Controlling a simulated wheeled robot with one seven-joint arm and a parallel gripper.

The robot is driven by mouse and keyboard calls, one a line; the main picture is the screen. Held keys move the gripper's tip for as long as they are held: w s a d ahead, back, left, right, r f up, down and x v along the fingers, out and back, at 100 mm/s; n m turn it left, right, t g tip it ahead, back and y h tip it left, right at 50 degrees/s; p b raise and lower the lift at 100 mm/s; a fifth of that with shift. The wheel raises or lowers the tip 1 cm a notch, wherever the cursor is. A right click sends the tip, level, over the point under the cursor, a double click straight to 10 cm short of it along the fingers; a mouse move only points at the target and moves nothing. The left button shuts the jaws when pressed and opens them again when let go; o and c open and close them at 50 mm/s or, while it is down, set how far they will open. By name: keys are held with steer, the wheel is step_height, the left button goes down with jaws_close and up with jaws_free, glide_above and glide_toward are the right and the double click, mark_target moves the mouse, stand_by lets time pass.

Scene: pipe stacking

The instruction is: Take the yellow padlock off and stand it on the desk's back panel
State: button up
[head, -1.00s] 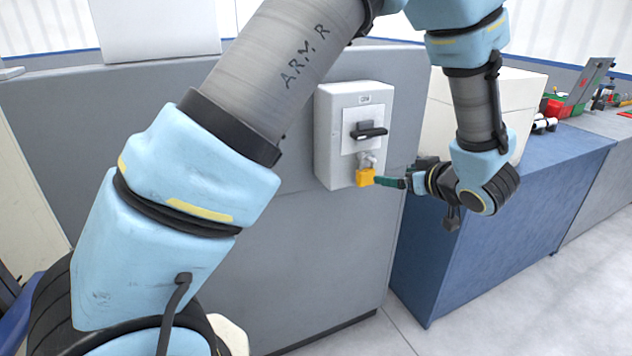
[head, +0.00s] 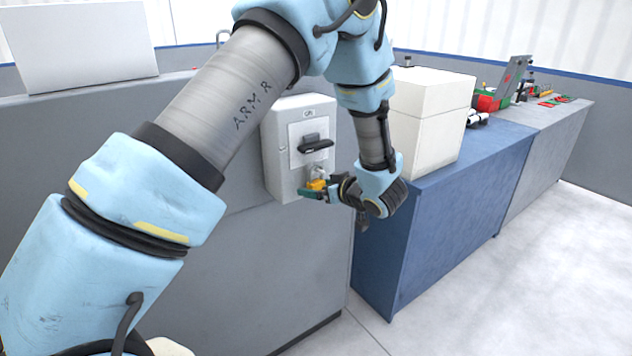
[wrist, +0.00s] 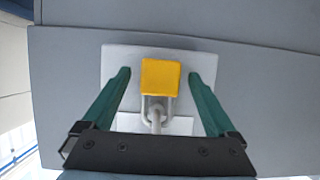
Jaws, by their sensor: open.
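The yellow padlock (head: 317,185) hangs by its shackle at the lower part of a white switch box (head: 272,160) on the grey desk panel (head: 240,240). The box has a black handle (head: 316,146) above the padlock. In the wrist view the padlock (wrist: 161,77) lies between the two green fingers of my gripper (wrist: 160,82), with a gap on each side. Its grey shackle (wrist: 157,112) passes through a light ring or hasp. My gripper (head: 312,193) is open around the padlock and partly hides it in the head view.
A blue desk (head: 440,200) stands right of the panel, with a large white box (head: 430,120) on it. Red and green items (head: 490,101) lie farther back. Another white box (head: 80,45) stands at the back left. The floor at right is clear.

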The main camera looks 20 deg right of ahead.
steer(key=shift+w+f, duration=0.1)
steer(key=shift+w, duration=0.15)
jaws_close()
stand_by(0.6)
steer(key=shift+r+b, duration=0.55)
steer(key=shift+r, duration=0.2)
steer(key=s+d+b, duration=0.3)
steer(key=s+b, duration=0.1)
steer(key=s, duration=1.3)
steer(key=shift+s+d, duration=0.2)
steer(key=shift+s, duration=0.2)
steer(key=shift+f, duration=0.2)
steer(key=shift+s, duration=0.1)
steer(key=s+d+p, duration=0.1)
steer(key=s+p, duration=0.1)
steer(key=s, duration=0.5)
steer(key=shift+d, duration=0.2)
